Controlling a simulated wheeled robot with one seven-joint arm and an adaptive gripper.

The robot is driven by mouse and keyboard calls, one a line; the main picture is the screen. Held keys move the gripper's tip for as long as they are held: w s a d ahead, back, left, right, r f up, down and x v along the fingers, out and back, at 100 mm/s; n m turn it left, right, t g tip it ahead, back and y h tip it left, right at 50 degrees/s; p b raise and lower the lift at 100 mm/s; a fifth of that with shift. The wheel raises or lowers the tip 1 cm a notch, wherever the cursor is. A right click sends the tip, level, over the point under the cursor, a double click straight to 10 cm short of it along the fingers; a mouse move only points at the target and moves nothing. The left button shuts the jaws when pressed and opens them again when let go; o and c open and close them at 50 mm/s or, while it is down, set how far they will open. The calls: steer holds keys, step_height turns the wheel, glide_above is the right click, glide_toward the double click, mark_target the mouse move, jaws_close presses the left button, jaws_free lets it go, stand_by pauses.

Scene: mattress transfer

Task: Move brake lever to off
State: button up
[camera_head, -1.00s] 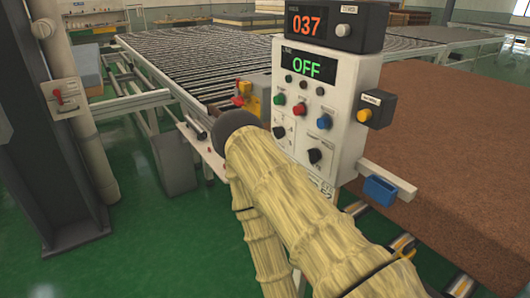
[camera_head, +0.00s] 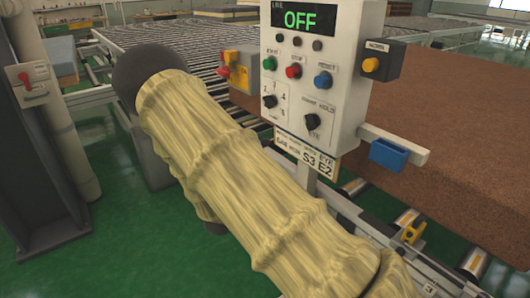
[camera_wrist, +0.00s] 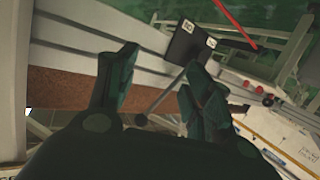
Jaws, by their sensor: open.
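In the wrist view my gripper (camera_wrist: 158,78) is open, with its dark green fingers spread apart. A thin grey rod (camera_wrist: 165,92) shows between the fingers and leads up towards a black plate (camera_wrist: 190,42) with two small white labels. The rod may be the brake lever. I cannot tell whether a finger touches it, and the label text is too small to read. In the head view my sleeved arm crosses the middle and my gripper is hidden.
A control panel (camera_head: 350,90) with a green OFF display stands right of my arm. A brown mattress (camera_head: 460,130) lies behind it on the right. A roller conveyor (camera_head: 170,45) runs behind. A red switch (camera_head: 25,82) is on a column at left. Green floor is clear at lower left.

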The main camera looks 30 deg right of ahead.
steer(key=w+r+m+g+h+b, duration=0.1)
steer(key=w+r+m+g+h, duration=0.2)
steer(key=r, duration=0.4)
steer(key=w+r+m+h+b, duration=0.2)
steer(key=w+r+m, duration=0.1)
steer(key=r+m, duration=0.25)
steer(key=shift+n, duration=0.35)
steer(key=x, duration=1)
steer(key=shift+s+d, duration=0.1)
steer(key=shift+d, duration=0.2)
jaws_close()
